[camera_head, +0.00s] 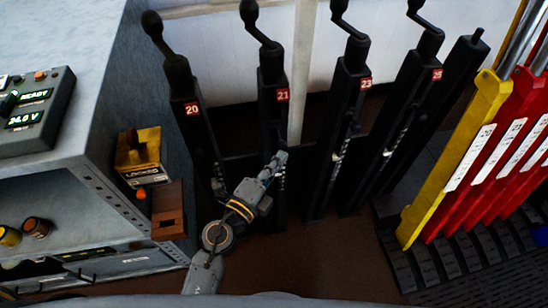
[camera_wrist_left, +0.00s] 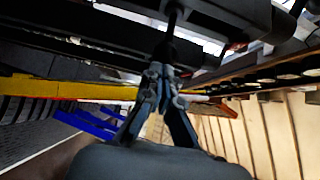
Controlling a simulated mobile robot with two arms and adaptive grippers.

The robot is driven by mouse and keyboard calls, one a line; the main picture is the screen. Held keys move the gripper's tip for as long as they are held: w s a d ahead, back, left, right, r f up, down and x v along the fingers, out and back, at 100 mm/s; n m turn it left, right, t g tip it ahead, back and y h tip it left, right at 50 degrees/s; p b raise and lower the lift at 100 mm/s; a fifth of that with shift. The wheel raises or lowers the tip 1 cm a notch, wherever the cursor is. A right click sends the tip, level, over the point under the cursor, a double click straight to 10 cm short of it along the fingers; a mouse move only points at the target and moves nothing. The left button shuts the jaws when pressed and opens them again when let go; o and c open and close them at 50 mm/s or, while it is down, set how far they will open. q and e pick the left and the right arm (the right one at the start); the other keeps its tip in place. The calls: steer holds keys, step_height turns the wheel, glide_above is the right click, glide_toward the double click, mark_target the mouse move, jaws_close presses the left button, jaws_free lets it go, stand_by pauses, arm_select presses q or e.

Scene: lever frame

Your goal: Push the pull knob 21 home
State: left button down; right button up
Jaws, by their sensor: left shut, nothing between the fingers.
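The black post labelled 21 (camera_head: 272,120) stands in the row of lever posts, with its red number plate (camera_head: 282,95) near the top. My left gripper (camera_head: 279,159) is in front of the lower part of this post, with its fingers together. In the left wrist view the closed fingertips (camera_wrist_left: 164,70) point at a dark rod-like part (camera_wrist_left: 172,30) just ahead, which may be the pull knob. I cannot tell whether they touch. In the head view I cannot make out pull knob 21; the gripper covers that area. My right gripper is not in view.
Post 20 (camera_head: 194,135) stands close on the left and post 23 (camera_head: 341,125) on the right. Yellow (camera_head: 470,130) and red levers lean farther right. A grey cabinet (camera_head: 125,90) with a small yellow locked box (camera_head: 140,160) is at the left.

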mark_target(279, 136)
arm_select(q)
steer(key=w, duration=0.1)
steer(key=w+p, duration=0.1)
steer(key=shift+w+a+r, duration=0.15)
steer(key=shift+w+a, duration=0.2)
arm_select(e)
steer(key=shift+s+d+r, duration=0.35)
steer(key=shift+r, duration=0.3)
